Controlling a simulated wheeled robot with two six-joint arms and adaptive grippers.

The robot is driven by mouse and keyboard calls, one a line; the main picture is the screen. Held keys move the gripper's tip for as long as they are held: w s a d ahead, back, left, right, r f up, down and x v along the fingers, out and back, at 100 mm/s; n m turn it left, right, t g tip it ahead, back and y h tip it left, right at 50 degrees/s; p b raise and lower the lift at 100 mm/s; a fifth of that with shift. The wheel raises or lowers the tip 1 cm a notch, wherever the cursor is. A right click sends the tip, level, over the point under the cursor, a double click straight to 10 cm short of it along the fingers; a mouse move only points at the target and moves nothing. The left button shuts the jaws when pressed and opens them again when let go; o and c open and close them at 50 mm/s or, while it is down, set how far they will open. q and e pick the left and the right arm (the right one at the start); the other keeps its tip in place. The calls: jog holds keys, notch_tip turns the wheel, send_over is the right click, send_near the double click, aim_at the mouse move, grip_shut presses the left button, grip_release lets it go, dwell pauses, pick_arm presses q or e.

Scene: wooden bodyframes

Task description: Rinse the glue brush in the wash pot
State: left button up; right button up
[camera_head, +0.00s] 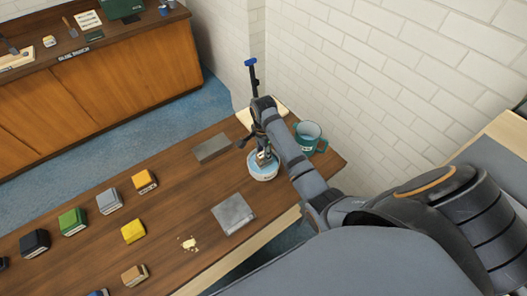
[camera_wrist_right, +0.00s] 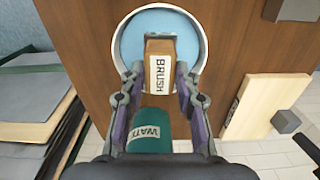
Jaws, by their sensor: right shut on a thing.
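The glue brush is a brown block-like piece with a "BRUSH" label (camera_wrist_right: 158,76) in the right wrist view. My right gripper (camera_wrist_right: 159,88) is shut on it, one finger on each side. The brush is over the mouth of a round white pot with a light blue inside (camera_wrist_right: 128,52). The pot (camera_head: 263,174) stands on the wooden bench in the head view, under my right gripper (camera_head: 262,152). I cannot tell how deep the brush tip is, since its lower end is hidden. My left gripper is not in view.
A green mug (camera_head: 318,143) stands just right of the pot; its label is partly cut off in the wrist view (camera_wrist_right: 150,146). A blue-topped upright tool (camera_head: 251,65) is behind. Grey plates (camera_head: 234,213) and several coloured blocks (camera_head: 133,231) lie on the bench (camera_head: 185,205).

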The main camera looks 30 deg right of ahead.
jog(key=shift+s+f, duration=0.1)
jog(key=shift+f, duration=0.4)
dwell(1.3)
jog(key=shift+r, duration=3.55)
